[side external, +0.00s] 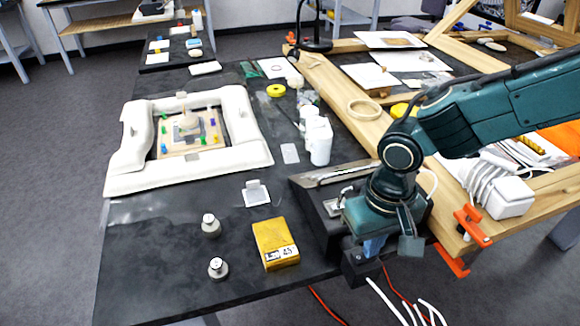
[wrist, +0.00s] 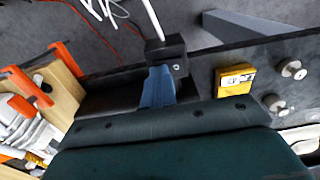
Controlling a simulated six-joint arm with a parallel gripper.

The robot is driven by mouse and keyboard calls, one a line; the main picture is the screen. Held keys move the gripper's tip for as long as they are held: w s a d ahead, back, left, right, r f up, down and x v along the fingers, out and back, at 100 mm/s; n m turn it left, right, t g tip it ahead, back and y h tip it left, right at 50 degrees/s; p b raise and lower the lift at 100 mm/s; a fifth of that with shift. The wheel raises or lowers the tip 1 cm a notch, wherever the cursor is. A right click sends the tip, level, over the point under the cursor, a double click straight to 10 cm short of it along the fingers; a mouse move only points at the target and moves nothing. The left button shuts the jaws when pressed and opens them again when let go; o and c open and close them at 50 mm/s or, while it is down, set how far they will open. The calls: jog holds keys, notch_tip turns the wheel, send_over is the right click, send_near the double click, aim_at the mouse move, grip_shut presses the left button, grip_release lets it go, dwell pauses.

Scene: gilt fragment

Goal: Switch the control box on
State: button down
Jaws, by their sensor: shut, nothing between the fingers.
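A black box with a sloped top (side external: 318,222) stands at the table's right edge in the side view, partly hidden by my arm. A smaller black block (side external: 356,270) with a white cable sits at the table edge beside it; it also shows in the wrist view (wrist: 174,56). I cannot tell for sure which is the control box, and no switch position is readable. My gripper (side external: 374,247) points down with its blue fingers shut and empty, close beside the small block. In the wrist view the fingers (wrist: 158,84) overlap that block's edge; contact is unclear.
A yellow box (side external: 275,243) and two metal weights (side external: 211,225) stand left of the black box. A white frame (side external: 190,179) with a coloured board lies further back. Wooden frames, an orange clamp (side external: 465,240) and cables crowd the right.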

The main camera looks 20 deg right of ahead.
jog(key=shift+r, duration=3.4)
jog(key=shift+r, duration=0.1)
jog(key=s+d+r+t+y, duration=0.1)
jog(key=s+d+r, duration=0.1)
jog(key=d+r, duration=0.4)
jog(key=s+d+r+t, duration=0.1)
jog(key=d+r, duration=0.2)
jog(key=d, duration=0.6)
jog(key=s+d+r+t+h, duration=0.1)
jog(key=s+d+t, duration=0.2)
jog(key=s+d, duration=0.8)
jog(key=shift+s+r+t, duration=0.15)
jog(key=shift+r+t, duration=0.1)
jog(key=shift+t, duration=0.05)
